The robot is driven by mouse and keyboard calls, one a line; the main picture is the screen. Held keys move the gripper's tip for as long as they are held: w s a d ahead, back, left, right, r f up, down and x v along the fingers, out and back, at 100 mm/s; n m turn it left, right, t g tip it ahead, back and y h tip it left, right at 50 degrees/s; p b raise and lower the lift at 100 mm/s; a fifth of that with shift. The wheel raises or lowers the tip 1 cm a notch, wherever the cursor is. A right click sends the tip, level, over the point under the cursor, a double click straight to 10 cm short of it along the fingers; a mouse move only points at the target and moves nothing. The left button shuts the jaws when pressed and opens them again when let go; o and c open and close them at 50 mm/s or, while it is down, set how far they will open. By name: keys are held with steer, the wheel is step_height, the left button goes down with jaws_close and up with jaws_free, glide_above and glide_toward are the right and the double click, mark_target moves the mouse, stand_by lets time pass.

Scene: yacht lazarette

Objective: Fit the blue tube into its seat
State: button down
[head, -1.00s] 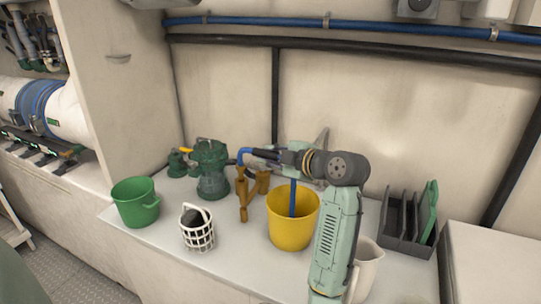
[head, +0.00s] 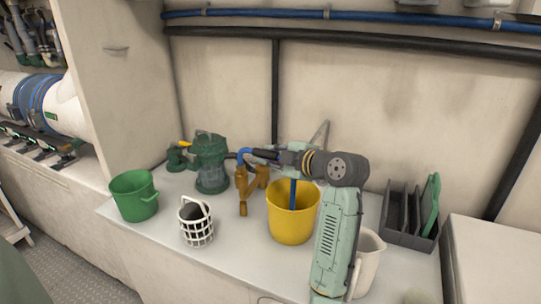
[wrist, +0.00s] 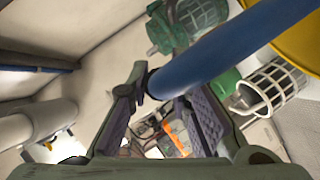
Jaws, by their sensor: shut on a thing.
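The blue tube (head: 293,193) shows in the head view as a straight length going down into the yellow bucket (head: 290,226). A curved blue piece (head: 242,154) shows at my fingertips; I cannot tell whether both are one tube. My gripper (head: 257,156) is above and left of the bucket, pointing left, shut on the tube. In the wrist view the tube (wrist: 215,50) crosses close to the camera, with its lower end by the finger tips. An ochre bracket with upright arms (head: 243,190) stands just below my gripper. Which thing is the seat is not clear.
A green bucket (head: 134,197) and a white basket (head: 197,232) are at the left. A white jug (head: 370,262) and a dark rack (head: 405,238) are at the right. Free counter lies in front of the bracket.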

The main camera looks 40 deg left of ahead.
steer(key=shift+f+b, duration=0.5)
steer(key=shift+f, duration=0.2)
steer(key=c, duration=1.4)
jaws_free()
steer(key=shift+d, duration=0.1)
steer(key=v, duration=0.8)
